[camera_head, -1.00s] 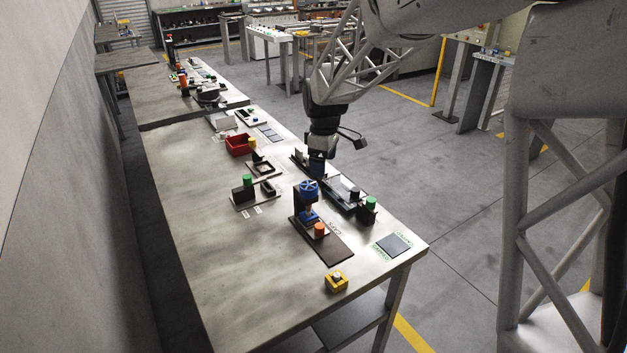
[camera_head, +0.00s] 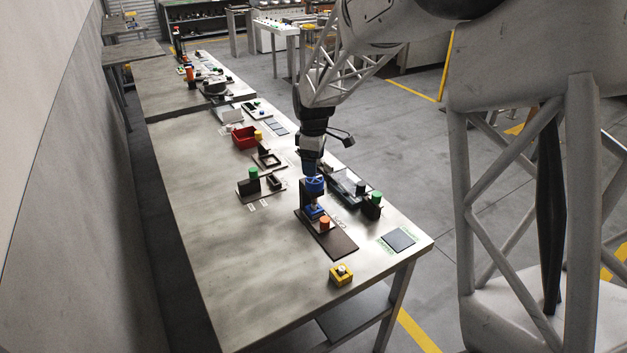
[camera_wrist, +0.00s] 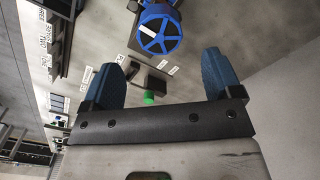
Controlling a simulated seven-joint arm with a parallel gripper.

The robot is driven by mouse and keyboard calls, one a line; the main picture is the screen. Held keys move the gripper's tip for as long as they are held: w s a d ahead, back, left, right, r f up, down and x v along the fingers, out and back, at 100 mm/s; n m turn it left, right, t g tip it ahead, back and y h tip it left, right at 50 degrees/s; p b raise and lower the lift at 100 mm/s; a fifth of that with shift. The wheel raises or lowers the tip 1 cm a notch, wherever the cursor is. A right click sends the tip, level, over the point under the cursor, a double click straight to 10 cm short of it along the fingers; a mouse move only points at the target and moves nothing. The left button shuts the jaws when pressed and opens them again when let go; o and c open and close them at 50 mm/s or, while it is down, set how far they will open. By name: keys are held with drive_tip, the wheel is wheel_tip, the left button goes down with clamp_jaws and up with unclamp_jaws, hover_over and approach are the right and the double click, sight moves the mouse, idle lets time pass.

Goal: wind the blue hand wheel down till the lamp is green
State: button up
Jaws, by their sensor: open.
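The blue hand wheel (camera_head: 315,186) tops a dark stand on a brown base plate (camera_head: 339,245). In the wrist view the spoked wheel (camera_wrist: 160,30) lies beyond the fingertips, with a white mark on it. A blue part (camera_head: 313,211) shows below it on the stand. My gripper (camera_head: 312,172) is just above and behind the wheel in the head view. In the wrist view its blue fingers (camera_wrist: 161,68) are wide apart with nothing between them. An orange-red cylinder (camera_head: 325,222) stands on the same plate. I cannot tell whether it is the lamp.
Close right of the wheel is a dark fixture with a green-topped block (camera_head: 375,199). Left is another green-topped fixture (camera_head: 253,174); a red bin (camera_head: 244,138) stands further back. A yellow box (camera_head: 341,274) sits near the front edge. The table's left side is clear.

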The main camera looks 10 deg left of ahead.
sight(313, 180)
drive_tip(key=shift+f, duration=3.45)
drive_tip(key=c, duration=0.9)
